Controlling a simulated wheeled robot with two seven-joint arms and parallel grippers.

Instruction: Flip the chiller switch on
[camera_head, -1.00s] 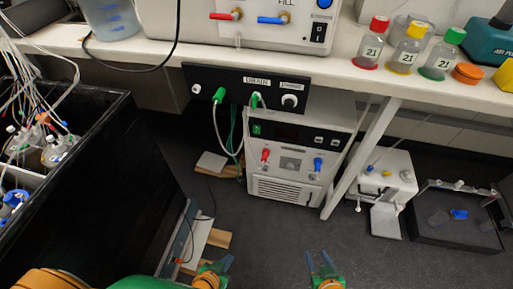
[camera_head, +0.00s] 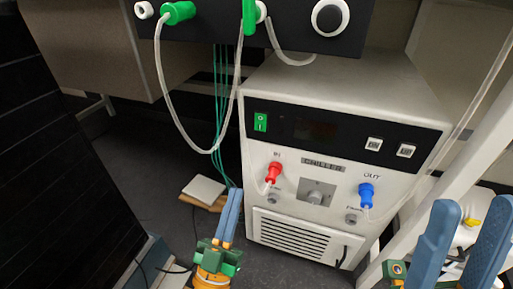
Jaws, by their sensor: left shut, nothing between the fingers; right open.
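The chiller (camera_head: 400,105) is a white box under the bench, with a black upper panel and a vented lower front. Its green rocker switch (camera_head: 260,122) is at the left end of the black panel; I cannot tell its position for sure. The panel's display (camera_head: 315,130) looks dark. My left gripper (camera_head: 231,206) is shut and empty, below and left of the switch, apart from it, in front of the chiller's left edge. My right gripper (camera_head: 465,240) is open and empty at the lower right, right of the chiller.
A red IN fitting (camera_head: 273,172) and a blue OUT fitting (camera_head: 367,192) stick out of the chiller front with clear tubes. A drain panel (camera_head: 215,28) with a hanging tube (camera_head: 162,95) is above. A bench leg (camera_head: 455,175) stands right. A black cabinet (camera_head: 60,160) is left.

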